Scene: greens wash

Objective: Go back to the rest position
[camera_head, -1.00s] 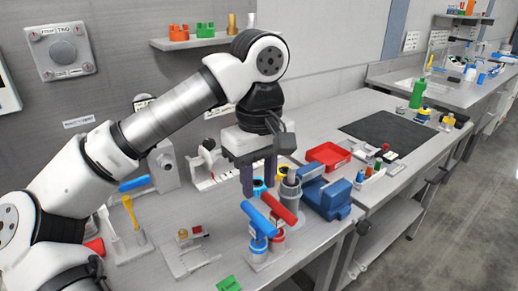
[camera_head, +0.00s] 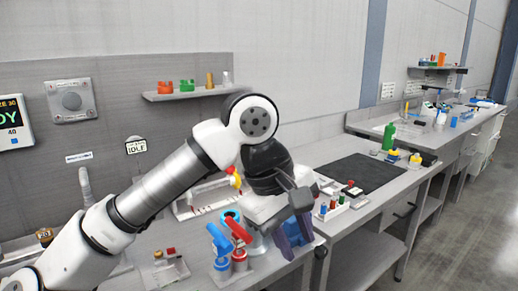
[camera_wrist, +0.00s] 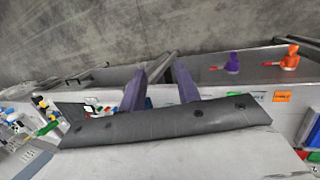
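My arm reaches across the left workbench in the head view. My gripper (camera_head: 296,238) hangs at the bench's right front edge, its dark purple fingers tilted downward. In the wrist view my gripper (camera_wrist: 160,82) shows two purple fingers apart with nothing between them. Close to the left of my gripper in the head view stand a blue-handled valve (camera_head: 220,248) and a red-handled valve (camera_head: 240,245). My arm and gripper hide part of the bench behind them.
A wall shelf (camera_head: 190,93) carries small coloured parts. To the right lie a dark mat (camera_head: 362,173), a green bottle (camera_head: 389,136) and a white rack (camera_head: 338,208) of small coloured items. The aisle floor (camera_head: 440,235) at right is clear. The wrist view shows purple and orange fittings (camera_wrist: 232,65).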

